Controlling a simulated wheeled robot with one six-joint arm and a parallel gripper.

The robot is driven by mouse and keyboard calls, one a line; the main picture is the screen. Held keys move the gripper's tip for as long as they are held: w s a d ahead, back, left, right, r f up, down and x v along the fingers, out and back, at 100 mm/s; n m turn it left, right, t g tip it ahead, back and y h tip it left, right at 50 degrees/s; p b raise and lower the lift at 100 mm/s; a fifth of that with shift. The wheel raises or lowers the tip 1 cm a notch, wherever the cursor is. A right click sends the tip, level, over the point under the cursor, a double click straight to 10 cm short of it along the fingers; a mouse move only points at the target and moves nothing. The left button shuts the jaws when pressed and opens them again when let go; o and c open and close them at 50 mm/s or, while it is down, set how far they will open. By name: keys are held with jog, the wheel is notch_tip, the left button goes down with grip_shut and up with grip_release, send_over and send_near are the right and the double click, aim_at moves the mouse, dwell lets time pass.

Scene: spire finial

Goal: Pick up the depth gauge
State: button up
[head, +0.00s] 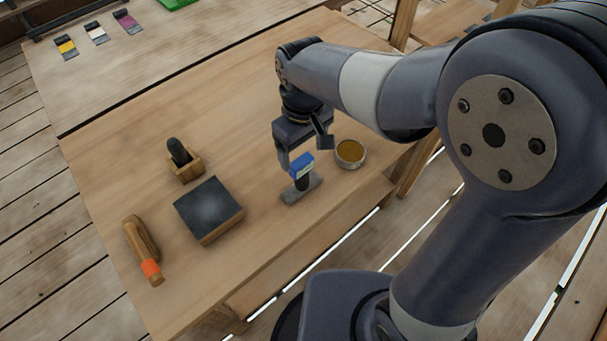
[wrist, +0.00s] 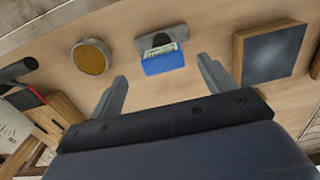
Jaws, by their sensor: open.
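The depth gauge (head: 302,166) has a blue block with a pale scale on top, a dark lower part and a flat grey foot. It stands on the wooden table near its front edge in the head view. My gripper (head: 303,152) is open and just above and behind it, with nothing held. In the wrist view the depth gauge (wrist: 163,62) lies between and a little beyond the two open fingertips (wrist: 161,70), apart from both. Part of its foot is hidden behind the blue block there.
A round tin (head: 350,154) with amber contents stands close to the right of the gauge. A dark-topped square block (head: 209,210) lies to the left. A wooden holder with a black piece (head: 185,162) and an orange-banded wooden tool (head: 143,250) are farther left. The table's back middle is clear.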

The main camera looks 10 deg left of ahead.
aim_at(301, 161)
jog(key=shift+a+f+p, duration=0.15)
jog(key=shift+f+p, duration=0.05)
jog(key=shift+f, duration=1.2)
jog(key=shift+a+f+p, duration=0.1)
jog(key=shift+f+p, duration=0.05)
jog(key=shift+f, duration=1.2)
jog(key=shift+c, duration=0.2)
jog(key=c, duration=1.1)
jog(key=shift+r, duration=0.1)
